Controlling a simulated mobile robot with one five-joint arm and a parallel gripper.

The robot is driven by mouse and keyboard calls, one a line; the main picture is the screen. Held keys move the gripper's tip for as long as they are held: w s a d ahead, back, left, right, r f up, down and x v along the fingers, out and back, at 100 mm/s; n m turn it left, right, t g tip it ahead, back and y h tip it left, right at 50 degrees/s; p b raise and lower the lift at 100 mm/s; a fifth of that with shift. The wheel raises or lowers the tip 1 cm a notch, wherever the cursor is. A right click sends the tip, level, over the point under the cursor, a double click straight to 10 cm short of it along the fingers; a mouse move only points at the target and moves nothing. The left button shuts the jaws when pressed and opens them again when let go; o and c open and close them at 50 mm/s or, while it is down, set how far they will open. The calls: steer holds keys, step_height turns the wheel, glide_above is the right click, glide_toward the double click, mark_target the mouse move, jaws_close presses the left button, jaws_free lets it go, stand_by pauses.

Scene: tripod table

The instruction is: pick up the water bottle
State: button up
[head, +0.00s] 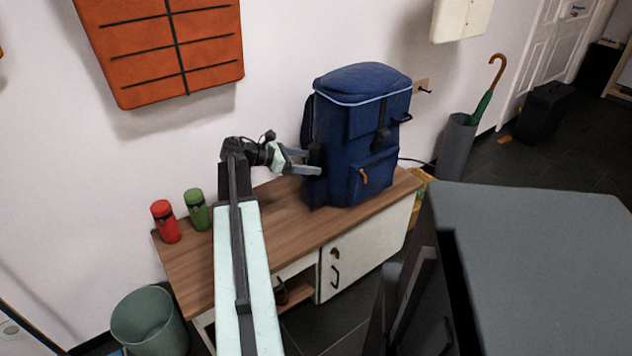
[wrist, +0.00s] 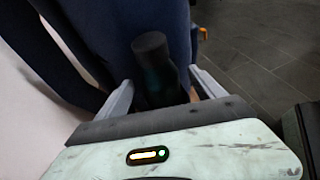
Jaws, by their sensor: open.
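A dark bottle (wrist: 152,62) with a black cap stands upright against the side of the blue backpack (head: 362,125), which sits on the wooden table. In the head view the bottle (head: 315,155) shows only as a small dark shape at the backpack's left side. My gripper (head: 312,162) reaches in from the left at the bottle's height. In the wrist view my gripper (wrist: 160,80) is open, with one finger on each side of the bottle. I cannot tell whether either finger touches it. The bottle's lower part is hidden in shadow, possibly in a side pocket.
A red container (head: 165,222) and a green container (head: 197,210) stand at the left of the wooden table (head: 285,222). A grey-green bin (head: 150,322) is on the floor at lower left. An umbrella stand (head: 456,145) stands beyond the backpack. An orange wall panel (head: 160,50) hangs above.

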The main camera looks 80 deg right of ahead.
steer(key=shift+s+d+f, duration=0.25)
steer(key=shift+s, duration=0.2)
jaws_close()
steer(key=shift+r, duration=0.1)
